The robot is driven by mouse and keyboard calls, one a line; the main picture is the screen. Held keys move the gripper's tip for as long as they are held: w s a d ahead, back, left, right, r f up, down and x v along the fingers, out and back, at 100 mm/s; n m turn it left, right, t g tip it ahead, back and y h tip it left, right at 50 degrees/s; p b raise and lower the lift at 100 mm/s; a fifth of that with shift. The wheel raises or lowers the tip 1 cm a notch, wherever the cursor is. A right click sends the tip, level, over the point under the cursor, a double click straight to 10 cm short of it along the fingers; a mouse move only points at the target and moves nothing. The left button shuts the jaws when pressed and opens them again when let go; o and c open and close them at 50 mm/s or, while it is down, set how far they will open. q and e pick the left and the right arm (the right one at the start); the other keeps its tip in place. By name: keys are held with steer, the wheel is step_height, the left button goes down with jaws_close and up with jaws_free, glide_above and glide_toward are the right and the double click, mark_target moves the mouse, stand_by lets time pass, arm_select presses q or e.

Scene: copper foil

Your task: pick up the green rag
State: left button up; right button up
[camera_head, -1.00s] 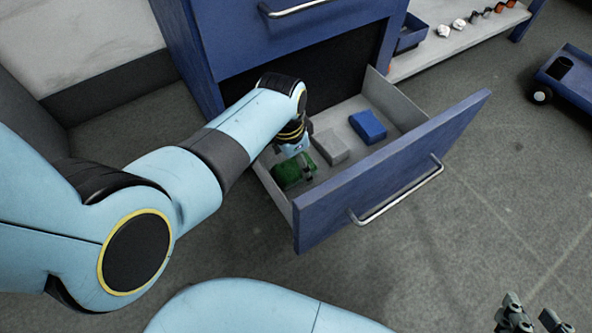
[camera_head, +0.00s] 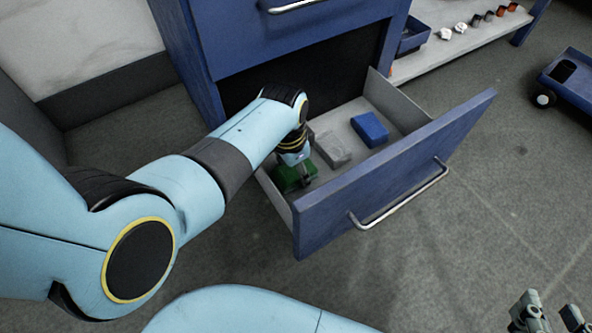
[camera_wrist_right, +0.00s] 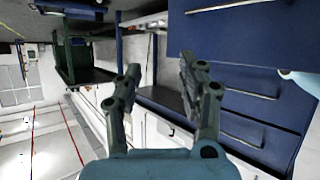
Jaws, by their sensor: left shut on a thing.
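The green rag (camera_head: 284,180) lies folded at the near left end of the open blue drawer (camera_head: 385,192), partly hidden by my left arm and gripper. My left gripper (camera_head: 306,177) points down into the drawer and is shut on the green rag. The rag is low, close to the drawer floor; I cannot tell whether it touches it. My right gripper (camera_head: 551,318) is at the bottom right corner of the head view, away from the drawer. In the right wrist view its fingers (camera_wrist_right: 160,80) stand apart with nothing between them.
A grey folded rag (camera_head: 331,150) and a blue one (camera_head: 369,129) lie beside the green rag in the drawer. The drawer's front has a metal handle (camera_head: 400,197). A shelf (camera_head: 440,58) with small parts and a blue cart (camera_head: 572,90) stand at the right. Floor between is clear.

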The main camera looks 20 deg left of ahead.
arm_select(q)
steer(key=c, duration=0.5)
steer(key=shift+r, duration=0.1)
